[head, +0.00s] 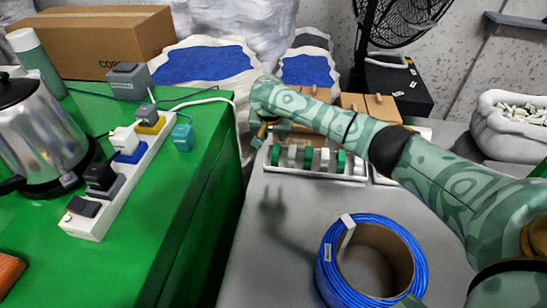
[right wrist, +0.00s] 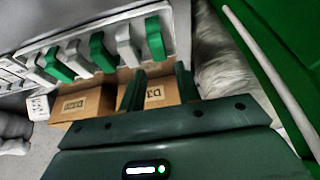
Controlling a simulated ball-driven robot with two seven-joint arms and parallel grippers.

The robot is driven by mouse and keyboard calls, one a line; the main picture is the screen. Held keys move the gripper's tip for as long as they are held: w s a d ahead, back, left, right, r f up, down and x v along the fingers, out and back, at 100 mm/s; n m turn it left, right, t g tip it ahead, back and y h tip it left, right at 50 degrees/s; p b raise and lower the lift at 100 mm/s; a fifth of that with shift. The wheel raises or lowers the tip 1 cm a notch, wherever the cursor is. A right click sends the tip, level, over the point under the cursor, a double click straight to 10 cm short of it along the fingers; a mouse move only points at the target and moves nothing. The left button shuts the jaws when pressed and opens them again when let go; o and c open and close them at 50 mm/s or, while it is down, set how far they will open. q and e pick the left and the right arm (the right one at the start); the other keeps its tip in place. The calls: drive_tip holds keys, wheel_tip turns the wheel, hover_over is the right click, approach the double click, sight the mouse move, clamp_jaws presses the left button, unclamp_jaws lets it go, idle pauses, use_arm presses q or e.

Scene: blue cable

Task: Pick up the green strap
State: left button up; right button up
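A white rack (head: 318,176) on the grey table holds a row of straps, some green and some white or grey. Green straps (head: 341,161) show along it in the head view. In the right wrist view, one green strap (right wrist: 155,38) hangs at the right end of the row, with another green strap (right wrist: 102,52) farther left. My right gripper (right wrist: 160,69) is open and empty, its two dark green fingers apart and pointing toward the end green strap, without visible contact. In the head view the right gripper (head: 262,135) is at the rack's left end, partly hidden. My left gripper is out of view.
Small cardboard boxes (head: 380,106) stand behind the rack. A blue cable coil (head: 336,275) lies in front. The green table (head: 190,215) at left carries a power strip (head: 128,180) and a kettle (head: 40,135).

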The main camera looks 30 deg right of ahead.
sight(276, 148)
drive_tip(key=b+x, duration=0.2)
drive_tip(key=x, duration=0.2)
drive_tip(key=shift+w+d+f, duration=0.1)
drive_tip(key=shift+f, duration=0.3)
drive_tip(key=b+x, duration=0.5)
drive_tip(key=shift+d+f, duration=0.1)
drive_tip(key=shift+f, duration=0.2)
drive_tip(key=shift+r, duration=0.35)
drive_tip(key=shift+c, duration=1)
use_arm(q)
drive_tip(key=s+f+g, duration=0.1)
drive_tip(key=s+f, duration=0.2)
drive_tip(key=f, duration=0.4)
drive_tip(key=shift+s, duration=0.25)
use_arm(e)
drive_tip(key=c, duration=0.5)
